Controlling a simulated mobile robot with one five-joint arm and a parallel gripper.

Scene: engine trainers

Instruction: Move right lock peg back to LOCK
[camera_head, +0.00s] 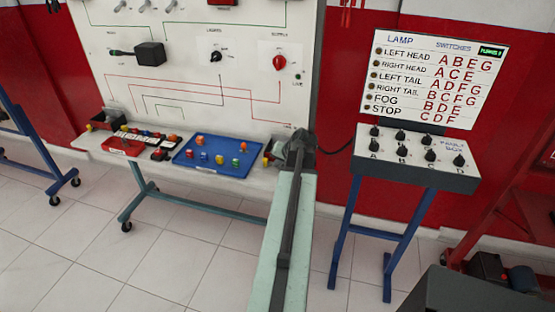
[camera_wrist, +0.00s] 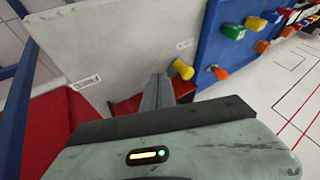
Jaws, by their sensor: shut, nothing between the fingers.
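In the head view my gripper (camera_head: 298,148) is at the right end of the trainer's shelf (camera_head: 235,188), and my arm hides part of that corner.
A blue tray (camera_head: 187,157) with several coloured knobs lies on the shelf, left of my gripper. A red tray (camera_head: 122,147) is further left. The white trainer board (camera_head: 190,90) rises behind. A fault box (camera_head: 415,165) on blue legs stands to the right. Tiled floor is open in front.

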